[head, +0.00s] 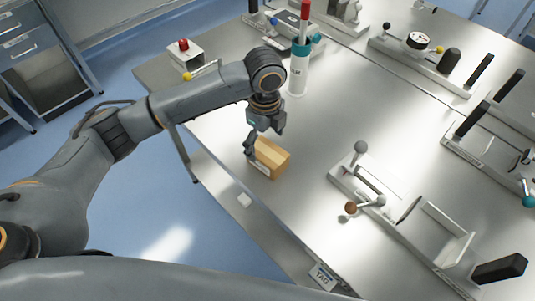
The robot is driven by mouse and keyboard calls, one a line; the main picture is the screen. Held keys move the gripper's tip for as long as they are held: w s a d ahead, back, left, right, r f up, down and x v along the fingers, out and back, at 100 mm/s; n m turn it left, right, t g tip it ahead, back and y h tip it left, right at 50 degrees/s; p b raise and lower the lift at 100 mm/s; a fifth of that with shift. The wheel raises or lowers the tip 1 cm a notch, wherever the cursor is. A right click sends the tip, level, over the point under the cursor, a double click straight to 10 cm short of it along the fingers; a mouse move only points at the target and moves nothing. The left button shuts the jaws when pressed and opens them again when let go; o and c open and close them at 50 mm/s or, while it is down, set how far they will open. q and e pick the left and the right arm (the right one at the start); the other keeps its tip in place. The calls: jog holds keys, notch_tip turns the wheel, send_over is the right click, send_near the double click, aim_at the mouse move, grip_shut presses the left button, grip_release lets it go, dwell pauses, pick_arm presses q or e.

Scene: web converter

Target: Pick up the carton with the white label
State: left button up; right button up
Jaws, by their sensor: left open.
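A small tan carton (272,158) stands on the metal table near its left edge. A pale patch that looks like a white label shows low on its front left side. My left gripper (252,148) is open and points down right at the carton's upper left end. One finger shows beside the carton's left side; whether it touches cannot be told. The other finger is partly hidden. My right gripper is not in view.
A white bottle (298,72) with a teal collar stands behind the gripper. A box with a red button (184,52) sits at the table's far left corner. A lever fixture (390,215) lies to the right. Bare table lies between carton and fixture.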

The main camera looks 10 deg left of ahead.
aim_at(268, 151)
pick_arm(q)
jog(key=shift+f, duration=0.55)
jog(key=f, duration=0.1)
jog(key=f+p, duration=0.1)
jog(key=f, duration=0.1)
jog(key=f+p, duration=0.1)
jog(key=shift+s+d+f, duration=0.15)
jog(key=shift+d+f, duration=0.05)
jog(key=shift+d, duration=0.1)
jog(key=shift+f, duration=0.3)
jog(key=c, duration=1.3)
jog(key=shift+r, duration=0.1)
